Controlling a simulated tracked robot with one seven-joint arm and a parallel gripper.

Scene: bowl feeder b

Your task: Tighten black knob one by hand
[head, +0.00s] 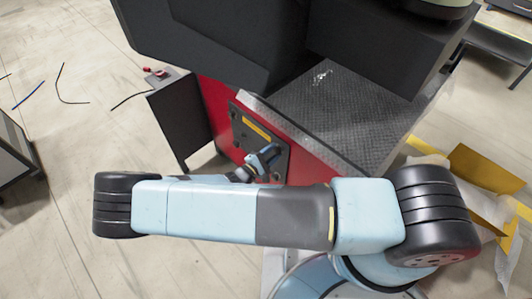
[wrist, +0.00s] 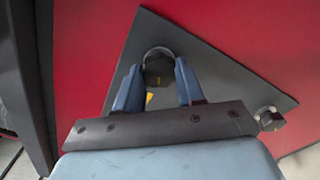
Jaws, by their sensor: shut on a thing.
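A black knob (wrist: 158,66) sits near the upper corner of a dark grey panel (wrist: 215,75) in the wrist view. My gripper (wrist: 158,72) is shut on this knob, with one blue finger on each side of it. A second black knob (wrist: 268,119) shows at the panel's right corner, apart from the fingers. No label tells me which knob is number one. In the head view my gripper (head: 264,160) is against the panel (head: 240,132) on the red machine side, and the held knob is hidden there.
The panel is set in the red wall (head: 217,100) of the machine. Above it is a dark textured deck (head: 355,115) with a metal edge. A dark cabinet (head: 182,118) stands to the left. Yellow and pale sheets (head: 485,170) lie at the right. Open floor is at the left.

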